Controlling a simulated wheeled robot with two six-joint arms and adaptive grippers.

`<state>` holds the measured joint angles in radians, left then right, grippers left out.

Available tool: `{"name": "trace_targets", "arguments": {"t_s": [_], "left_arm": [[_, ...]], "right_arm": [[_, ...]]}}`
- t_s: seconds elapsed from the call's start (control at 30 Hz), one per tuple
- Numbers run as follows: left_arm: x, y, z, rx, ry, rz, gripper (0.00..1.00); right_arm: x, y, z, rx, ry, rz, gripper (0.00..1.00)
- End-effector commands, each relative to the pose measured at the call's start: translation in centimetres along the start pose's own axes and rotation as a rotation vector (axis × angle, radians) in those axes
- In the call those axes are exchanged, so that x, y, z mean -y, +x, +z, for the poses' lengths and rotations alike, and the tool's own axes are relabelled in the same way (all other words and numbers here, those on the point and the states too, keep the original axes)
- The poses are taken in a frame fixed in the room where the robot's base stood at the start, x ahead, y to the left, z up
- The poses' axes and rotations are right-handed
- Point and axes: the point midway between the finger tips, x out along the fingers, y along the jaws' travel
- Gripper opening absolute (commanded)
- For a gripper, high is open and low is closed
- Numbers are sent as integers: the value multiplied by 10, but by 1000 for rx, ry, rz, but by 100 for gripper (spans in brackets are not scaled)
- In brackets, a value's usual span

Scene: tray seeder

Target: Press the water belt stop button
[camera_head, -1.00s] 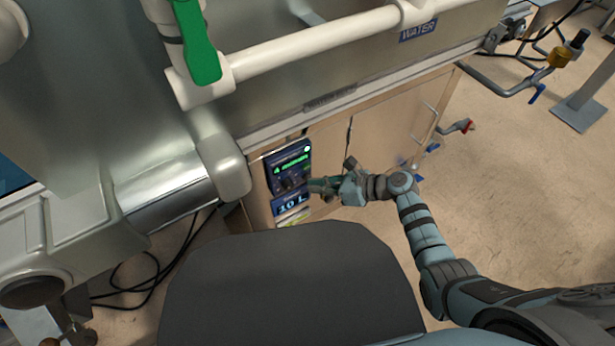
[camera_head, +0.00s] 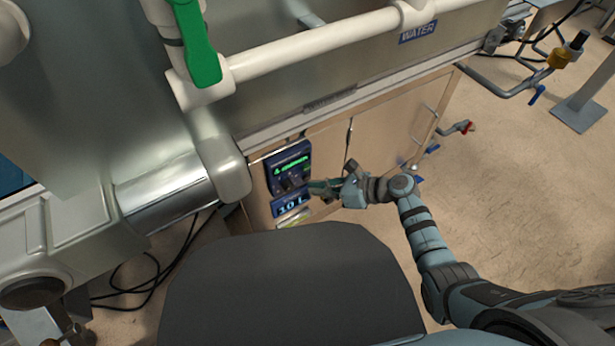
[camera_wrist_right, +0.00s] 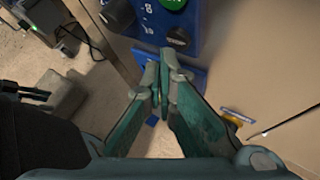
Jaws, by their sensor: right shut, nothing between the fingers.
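The blue control panel (camera_head: 289,166) is on the beige cabinet front, with a green-lit display and dark knobs that look small in the head view. In the right wrist view, the panel (camera_wrist_right: 156,22) shows a green round part (camera_wrist_right: 173,4) at the top edge and black knobs (camera_wrist_right: 178,38). I cannot tell which part is the stop button. My right gripper (camera_head: 311,187) is shut and empty, its fingertips close to the panel's lower right; contact cannot be made out. Its fingertips (camera_wrist_right: 164,66) point toward the lower panel edge in the wrist view. My left gripper is out of view.
A smaller blue display (camera_head: 291,204) sits below the panel. White pipes with a green valve handle (camera_head: 196,45) run above the cabinet (camera_head: 385,135). Black cables (camera_head: 150,275) lie on the floor at left. Open floor (camera_head: 520,200) is on the right.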

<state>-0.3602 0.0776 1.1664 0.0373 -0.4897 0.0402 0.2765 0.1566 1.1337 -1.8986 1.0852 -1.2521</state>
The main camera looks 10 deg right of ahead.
Motion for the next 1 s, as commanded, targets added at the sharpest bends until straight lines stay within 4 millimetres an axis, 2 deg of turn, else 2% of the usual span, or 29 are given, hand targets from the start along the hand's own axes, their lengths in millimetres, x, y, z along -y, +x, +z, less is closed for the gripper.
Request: {"name": "trace_targets", "arguments": {"t_s": [0.17,0.57,1.0], "left_arm": [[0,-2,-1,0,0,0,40],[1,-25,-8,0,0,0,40],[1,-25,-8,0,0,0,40]], "right_arm": [[-2,-3,-2,-1,0,0,0],[-29,-40,-28,-2,0,-1,0],[-30,-42,-31,0,-1,0,0]]}}
